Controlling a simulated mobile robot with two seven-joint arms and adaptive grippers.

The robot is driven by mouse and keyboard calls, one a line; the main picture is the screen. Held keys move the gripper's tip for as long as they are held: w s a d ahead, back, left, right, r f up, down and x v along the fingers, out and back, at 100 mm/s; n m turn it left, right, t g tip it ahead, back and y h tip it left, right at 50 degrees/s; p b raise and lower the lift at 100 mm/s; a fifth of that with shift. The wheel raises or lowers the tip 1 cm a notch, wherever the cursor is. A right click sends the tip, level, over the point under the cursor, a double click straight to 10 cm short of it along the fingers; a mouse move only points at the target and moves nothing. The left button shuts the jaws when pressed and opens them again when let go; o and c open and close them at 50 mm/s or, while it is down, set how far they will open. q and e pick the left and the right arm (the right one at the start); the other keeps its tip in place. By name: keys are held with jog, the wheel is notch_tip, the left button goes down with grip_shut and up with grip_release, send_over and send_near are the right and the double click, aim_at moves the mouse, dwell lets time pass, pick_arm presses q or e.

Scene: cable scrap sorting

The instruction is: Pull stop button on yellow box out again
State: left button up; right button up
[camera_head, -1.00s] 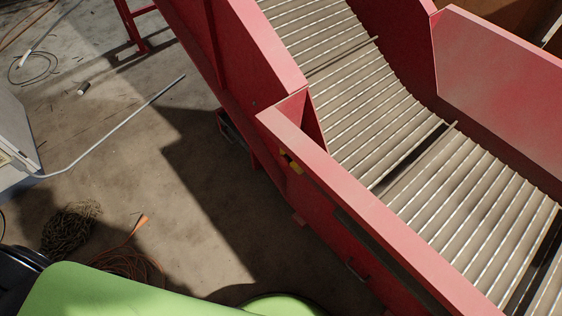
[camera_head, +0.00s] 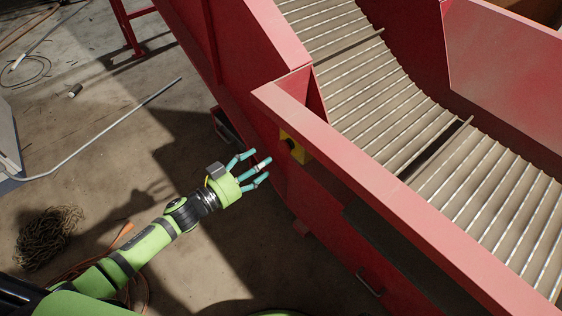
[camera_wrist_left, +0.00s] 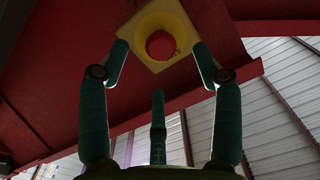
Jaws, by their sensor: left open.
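The yellow box (camera_head: 295,147) is mounted on the red side wall of the conveyor, just under its top rail, and is partly hidden by that rail in the head view. In the left wrist view the yellow box (camera_wrist_left: 184,59) shows its round collar, with the red stop button (camera_wrist_left: 161,45) inside. My left gripper (camera_head: 262,166) is open and empty, to the left of the box, its teal fingers pointing towards the wall. In the left wrist view its fingers (camera_wrist_left: 158,65) are spread on both sides of the button, apart from it. My right gripper is not in view.
The red conveyor (camera_head: 345,180) with its slatted belt (camera_head: 390,120) fills the right side. A handle (camera_head: 370,283) sticks out low on its wall. Tangled cable (camera_head: 45,238) and an orange cord lie on the floor.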

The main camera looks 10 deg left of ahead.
aim_at(282, 149)
pick_arm(q)
jog(key=x, duration=0.5)
jog(key=r+x, duration=0.1)
jog(key=x, duration=0.1)
jog(key=shift+s+d, duration=0.1)
jog(key=shift+d, duration=0.3)
